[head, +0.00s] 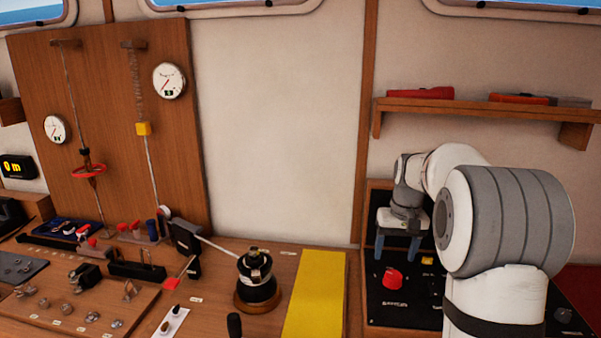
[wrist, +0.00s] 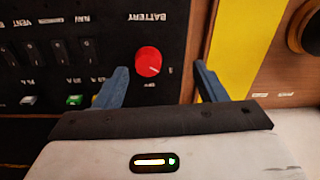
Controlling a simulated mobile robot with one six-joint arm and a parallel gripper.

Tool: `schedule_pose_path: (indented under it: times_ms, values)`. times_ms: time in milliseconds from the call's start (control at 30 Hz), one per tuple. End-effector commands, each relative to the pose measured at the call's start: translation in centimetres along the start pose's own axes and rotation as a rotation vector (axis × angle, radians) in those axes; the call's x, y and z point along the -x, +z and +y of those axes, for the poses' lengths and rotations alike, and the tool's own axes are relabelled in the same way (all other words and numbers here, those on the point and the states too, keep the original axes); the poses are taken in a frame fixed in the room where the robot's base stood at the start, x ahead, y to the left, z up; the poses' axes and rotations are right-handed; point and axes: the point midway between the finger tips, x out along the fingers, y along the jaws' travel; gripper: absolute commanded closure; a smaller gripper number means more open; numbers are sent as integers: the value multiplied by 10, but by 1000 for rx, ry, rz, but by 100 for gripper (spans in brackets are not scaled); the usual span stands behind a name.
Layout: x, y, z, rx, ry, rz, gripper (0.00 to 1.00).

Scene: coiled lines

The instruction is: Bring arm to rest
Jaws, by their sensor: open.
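My gripper (head: 396,256) is at the right in the head view, pointing down over a black switch panel (head: 412,312). Its two blue fingers are apart with nothing held between them. A red battery knob (head: 392,279) stands on the panel just below the fingers. In the wrist view my gripper (wrist: 160,75) shows its fingers spread, with the red knob (wrist: 148,62) seen between and beyond the tips. I see no contact with the knob. My white and grey arm reaches in from the lower right of the head view.
A yellow strip (head: 315,295) lies left of the panel. A black winch-like drum (head: 258,285) with a handle stands further left. A wooden shelf (head: 480,108) with red items is above the arm. Gauges and lines hang on a wooden board (head: 105,120). The wall between is bare.

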Motion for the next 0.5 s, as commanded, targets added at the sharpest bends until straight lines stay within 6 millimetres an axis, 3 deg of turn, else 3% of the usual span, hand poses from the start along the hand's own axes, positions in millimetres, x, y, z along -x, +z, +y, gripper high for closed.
schedule_pose_path:
  times_ms: [33, 200, 500]
  values:
    - [11, 20, -11, 10, 4, 15, 35]
    - [27, 87, -37, 34, 19, 62, 35]
    - [21, 210, -66, 78, 31, 145, 35]
